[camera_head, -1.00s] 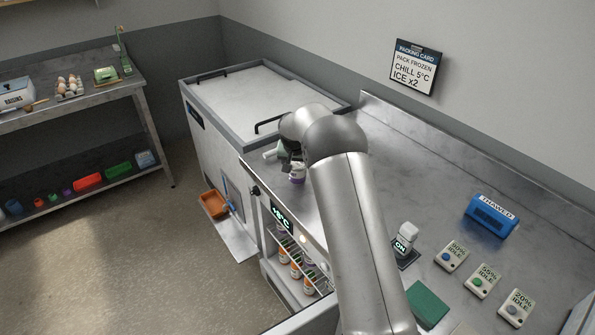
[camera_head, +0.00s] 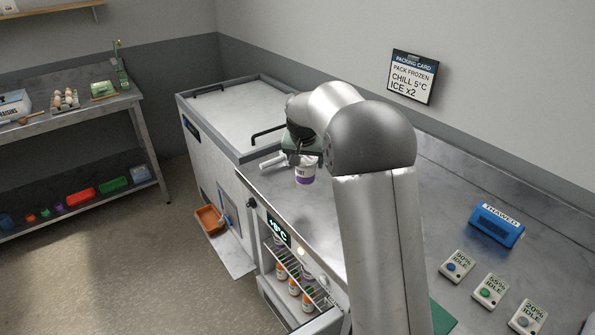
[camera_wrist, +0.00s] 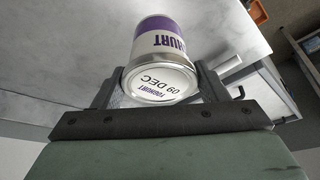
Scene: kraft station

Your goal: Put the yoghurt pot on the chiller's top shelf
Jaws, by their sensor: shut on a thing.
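The yoghurt pot (camera_head: 305,173) is white with a purple band, and my gripper (camera_head: 303,160) is shut on it above the steel counter. In the wrist view the pot (camera_wrist: 163,60) sits between the two fingers of my gripper (camera_wrist: 160,88), its lid towards the camera, reading "YOGHURT 09 DEC". The chiller (camera_head: 262,240) is under the counter, with a display that seems to read +6°C. Its front is open, and wire shelves (camera_head: 285,262) with several orange-and-white bottles (camera_head: 294,283) show inside. My arm hides part of the chiller's right side.
A chest freezer (camera_head: 245,110) with a handled lid stands behind the counter's left end. An orange tray (camera_head: 209,218) is low beside it. A blue "THAWED" block (camera_head: 497,225) and several labelled button boxes (camera_head: 490,289) are on the right counter. Floor in front is clear.

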